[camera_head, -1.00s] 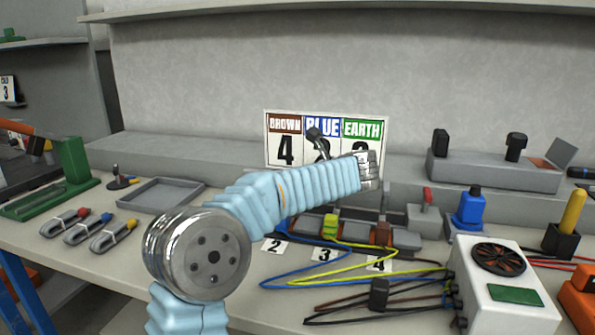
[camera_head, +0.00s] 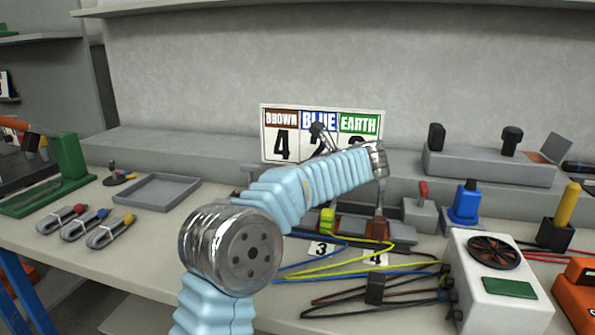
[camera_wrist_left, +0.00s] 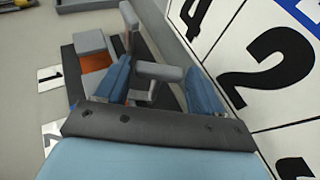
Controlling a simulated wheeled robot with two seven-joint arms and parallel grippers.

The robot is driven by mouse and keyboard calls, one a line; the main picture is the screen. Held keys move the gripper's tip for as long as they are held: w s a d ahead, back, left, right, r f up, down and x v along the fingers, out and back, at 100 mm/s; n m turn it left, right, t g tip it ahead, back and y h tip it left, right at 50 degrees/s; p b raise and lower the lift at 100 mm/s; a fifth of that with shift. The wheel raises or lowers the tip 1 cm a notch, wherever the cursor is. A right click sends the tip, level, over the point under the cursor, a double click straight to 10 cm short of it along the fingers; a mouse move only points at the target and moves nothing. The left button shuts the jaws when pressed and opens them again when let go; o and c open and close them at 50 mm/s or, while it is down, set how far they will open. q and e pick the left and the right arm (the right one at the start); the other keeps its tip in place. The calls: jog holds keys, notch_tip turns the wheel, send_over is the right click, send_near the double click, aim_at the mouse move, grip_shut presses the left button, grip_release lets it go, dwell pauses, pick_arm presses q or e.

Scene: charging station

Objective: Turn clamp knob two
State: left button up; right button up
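In the left wrist view my left gripper (camera_wrist_left: 157,78) has its two blue fingers apart. A grey T-shaped clamp knob (camera_wrist_left: 158,71) shows between them, close to both; contact is unclear. In the head view my left arm reaches over the clamp row, and its forearm hides the fingers and the left clamps. A brown clamp (camera_head: 379,228) and a yellow-green clamp (camera_head: 327,220) show right of the forearm, above cards 3 (camera_head: 321,249) and 4 (camera_head: 375,259). Card 1 (camera_wrist_left: 50,78) lies beside an orange-and-grey clamp (camera_wrist_left: 92,64) in the left wrist view. My right gripper is out of view.
The number board (camera_head: 281,148) stands close behind the clamps and fills the wrist view's right side. Coloured wires (camera_head: 330,268) run to a white fan box (camera_head: 500,290). A grey tray (camera_head: 157,191) and several cable bundles (camera_head: 60,218) lie at left.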

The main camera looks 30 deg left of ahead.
pick_arm(q)
jog(key=shift+o, duration=1.2)
jog(key=v, duration=1.3)
jog(key=shift+d, duration=0.4)
jog(key=shift+s, duration=0.15)
